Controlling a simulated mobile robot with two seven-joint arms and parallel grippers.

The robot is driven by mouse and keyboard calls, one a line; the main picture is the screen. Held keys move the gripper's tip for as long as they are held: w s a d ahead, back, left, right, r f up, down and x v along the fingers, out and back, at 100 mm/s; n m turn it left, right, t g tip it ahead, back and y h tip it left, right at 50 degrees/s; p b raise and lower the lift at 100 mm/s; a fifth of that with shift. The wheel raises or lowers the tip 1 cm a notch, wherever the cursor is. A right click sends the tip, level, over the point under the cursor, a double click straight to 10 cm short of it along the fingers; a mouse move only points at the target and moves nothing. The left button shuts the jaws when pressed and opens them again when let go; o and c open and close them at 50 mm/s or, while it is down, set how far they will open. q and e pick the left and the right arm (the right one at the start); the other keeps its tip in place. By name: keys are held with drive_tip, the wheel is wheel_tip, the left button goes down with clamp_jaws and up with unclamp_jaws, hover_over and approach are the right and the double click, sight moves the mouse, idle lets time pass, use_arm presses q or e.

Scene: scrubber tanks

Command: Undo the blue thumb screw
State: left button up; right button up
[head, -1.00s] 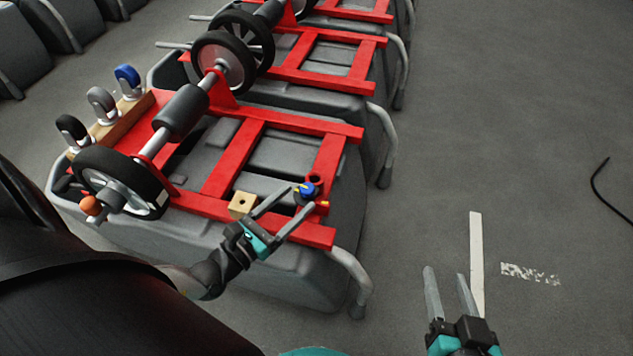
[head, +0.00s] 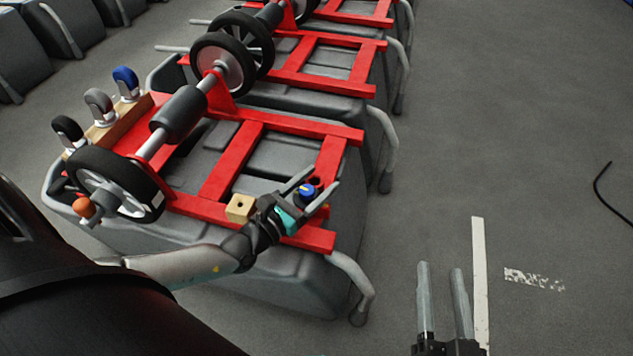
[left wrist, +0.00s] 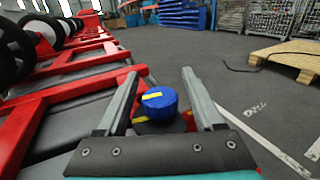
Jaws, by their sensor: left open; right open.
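The blue thumb screw (head: 307,190) has a yellow stripe on its top and sits at the near right corner of the red frame (head: 326,158). My left gripper (head: 318,180) is open, with one finger on each side of the screw. In the left wrist view the blue thumb screw (left wrist: 159,101) stands between the two open fingers, with gaps showing beside it. Its lower part is partly hidden by the gripper's palm. My right gripper (head: 440,268) is open and empty over the floor at the lower right.
A wooden block (head: 240,208) with a hole sits on the frame just left of my left gripper. A curved grey handle (head: 357,285) sticks out at the near corner. Black, grey and blue casters stand on a wooden strip (head: 118,128). The floor on the right is mostly clear.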

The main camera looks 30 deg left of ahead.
use_arm(q)
clamp_jaws()
idle(0.4)
